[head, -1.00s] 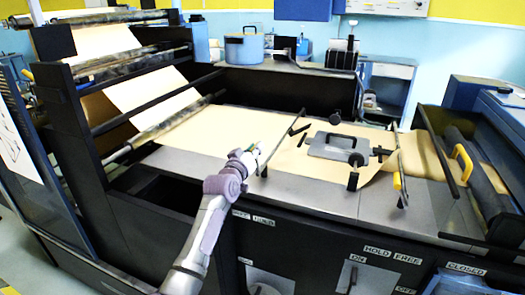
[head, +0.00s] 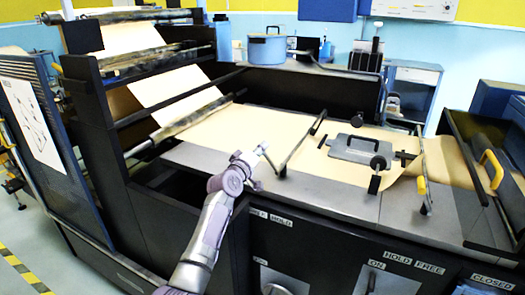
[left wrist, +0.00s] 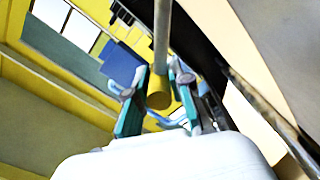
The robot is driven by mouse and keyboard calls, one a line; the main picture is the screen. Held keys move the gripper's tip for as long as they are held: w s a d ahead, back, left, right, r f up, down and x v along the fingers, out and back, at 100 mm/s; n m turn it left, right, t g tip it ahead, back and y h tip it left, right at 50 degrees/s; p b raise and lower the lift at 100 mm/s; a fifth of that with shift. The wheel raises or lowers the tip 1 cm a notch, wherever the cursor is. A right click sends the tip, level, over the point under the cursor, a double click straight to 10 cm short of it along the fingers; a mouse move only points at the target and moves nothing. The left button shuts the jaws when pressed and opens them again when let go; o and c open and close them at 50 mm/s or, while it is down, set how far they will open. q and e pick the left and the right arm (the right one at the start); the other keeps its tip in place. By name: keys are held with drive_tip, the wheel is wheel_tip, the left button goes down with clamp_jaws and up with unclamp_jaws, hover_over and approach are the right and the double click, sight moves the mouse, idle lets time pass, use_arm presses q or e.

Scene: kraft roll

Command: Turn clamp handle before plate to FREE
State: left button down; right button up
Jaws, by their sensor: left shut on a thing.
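The clamp handle before the plate is a thin grey rod (head: 300,146) slanting across the kraft sheet, left of the grey plate (head: 361,149). In the left wrist view its yellow end (left wrist: 159,95) sits between my teal fingers. My left gripper (head: 264,148) is shut on that end; in the head view the gripper hides the grip. A label (head: 268,217) on the front panel below appears to read FREE, then HOLD; it is small and partly blurred. My right gripper shows in neither view.
A second clamp handle with a yellow grip (head: 421,186) stands right of the plate, above a HOLD FREE label (head: 413,262). Rollers and dark side frames stand at the left. A blue pot (head: 267,48) stands behind on a ledge.

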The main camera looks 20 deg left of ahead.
use_arm(q)
drive_tip(key=shift+f, duration=0.1)
drive_tip(key=c, duration=1.1)
unclamp_jaws()
drive_tip(key=shift+a, duration=0.15)
drive_tip(key=shift+o, duration=0.2)
drive_tip(key=shift+s, duration=0.45)
drive_tip(key=s, duration=1.1)
drive_tip(key=shift+a, duration=0.15)
